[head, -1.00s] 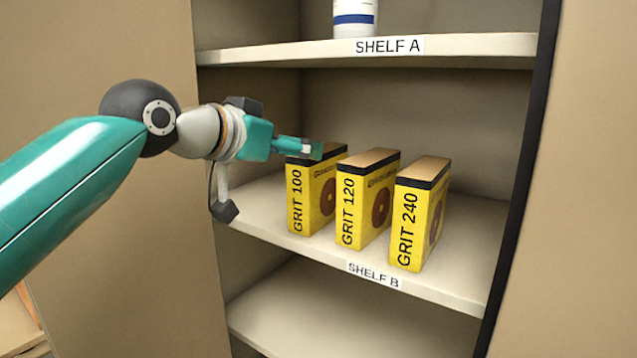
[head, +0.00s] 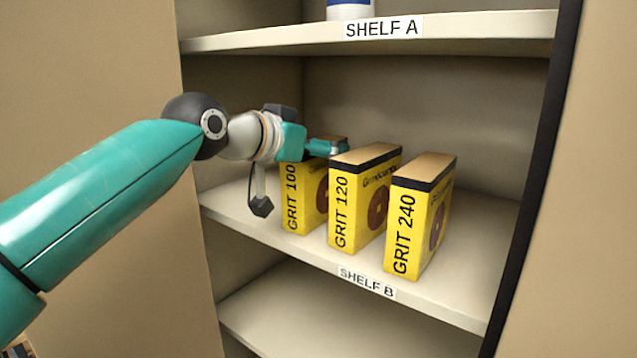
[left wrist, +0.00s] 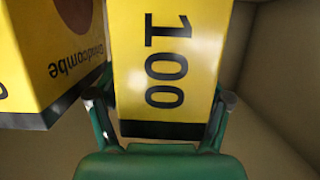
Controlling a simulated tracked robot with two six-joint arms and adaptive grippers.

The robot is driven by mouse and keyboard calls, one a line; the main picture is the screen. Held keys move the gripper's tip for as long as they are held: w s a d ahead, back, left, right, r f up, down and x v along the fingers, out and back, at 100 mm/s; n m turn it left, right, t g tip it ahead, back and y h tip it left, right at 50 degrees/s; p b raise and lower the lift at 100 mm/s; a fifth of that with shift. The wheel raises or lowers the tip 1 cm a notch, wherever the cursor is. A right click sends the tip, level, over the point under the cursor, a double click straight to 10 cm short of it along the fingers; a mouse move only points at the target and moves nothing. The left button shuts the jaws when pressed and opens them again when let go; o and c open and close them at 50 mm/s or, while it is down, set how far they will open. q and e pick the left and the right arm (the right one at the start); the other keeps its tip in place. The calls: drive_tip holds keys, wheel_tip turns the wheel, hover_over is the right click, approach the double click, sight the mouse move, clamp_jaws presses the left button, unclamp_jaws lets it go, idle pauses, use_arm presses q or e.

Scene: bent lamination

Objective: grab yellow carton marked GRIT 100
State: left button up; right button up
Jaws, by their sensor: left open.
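The yellow carton marked GRIT 100 (head: 303,207) stands upright at the left of a row on shelf B. In the left wrist view its face with "100" (left wrist: 165,60) fills the middle. My left gripper (head: 330,147) is at the carton's top in the head view, hiding part of its upper end. In the left wrist view my left gripper (left wrist: 160,108) is open, with one finger on each side of the carton's dark-banded end. Whether the fingers touch the carton I cannot tell. My right gripper is not in view.
The GRIT 120 carton (head: 345,215) stands close to the right of it; it also shows in the left wrist view (left wrist: 50,50) beside a finger. The GRIT 240 carton (head: 410,230) stands further right. Shelf A (head: 470,28) is above. Shelf B (head: 455,285) is bare at the right.

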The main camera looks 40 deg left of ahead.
use_arm(q)
drive_tip(key=shift+s+a+r, duration=0.1)
drive_tip(key=shift+s, duration=0.2)
drive_tip(key=shift+c, duration=0.5)
drive_tip(key=shift+s, duration=0.1)
drive_tip(key=shift+c, duration=1.2)
drive_tip(key=shift+w, duration=0.25)
drive_tip(key=c, duration=0.5)
drive_tip(key=shift+s, duration=0.1)
clamp_jaws()
